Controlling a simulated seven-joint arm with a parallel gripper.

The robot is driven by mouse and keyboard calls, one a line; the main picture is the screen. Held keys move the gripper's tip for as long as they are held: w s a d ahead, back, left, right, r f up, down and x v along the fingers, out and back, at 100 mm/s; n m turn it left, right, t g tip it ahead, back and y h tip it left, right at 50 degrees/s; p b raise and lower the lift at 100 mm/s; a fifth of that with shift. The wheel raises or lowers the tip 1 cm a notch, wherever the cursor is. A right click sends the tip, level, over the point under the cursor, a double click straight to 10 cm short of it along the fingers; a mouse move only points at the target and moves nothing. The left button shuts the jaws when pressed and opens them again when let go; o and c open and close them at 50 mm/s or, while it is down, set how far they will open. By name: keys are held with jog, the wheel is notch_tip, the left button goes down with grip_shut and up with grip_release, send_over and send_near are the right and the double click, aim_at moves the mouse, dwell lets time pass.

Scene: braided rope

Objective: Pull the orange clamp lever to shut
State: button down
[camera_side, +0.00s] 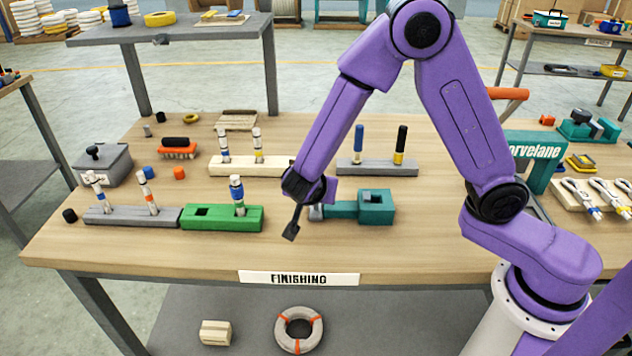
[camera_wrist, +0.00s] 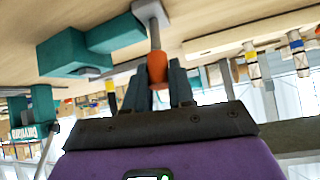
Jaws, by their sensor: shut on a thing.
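The teal clamp (camera_side: 376,206) sits on the table near its front edge, in the middle of the side view. It also shows in the wrist view (camera_wrist: 78,52), which is upside down. The clamp lever has a grey shaft and an orange grip (camera_wrist: 157,69). In the wrist view the orange grip lies between the two dark fingers of my gripper (camera_wrist: 158,86), which is shut on it. In the side view my gripper (camera_side: 292,226) is just left of the clamp, low over the table. My gripper and wrist hide the lever there.
A green block (camera_side: 222,217) with a marked peg stands left of my gripper. A grey rack (camera_side: 375,167) with blue and black pegs lies behind the clamp. A teal stand (camera_side: 540,160) with an orange bar is at the right. Table in front of the clamp is clear.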

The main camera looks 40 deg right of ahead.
jog(key=shift+s+a+f+t+h, duration=0.25)
jog(key=shift+s+a+t+h, duration=0.3)
jog(key=shift+t+h, duration=0.25)
jog(key=c, duration=1)
grip_release()
jog(key=shift+o, duration=0.2)
jog(key=v, duration=1.7)
jog(key=shift+a, duration=0.15)
jog(key=shift+s, duration=0.1)
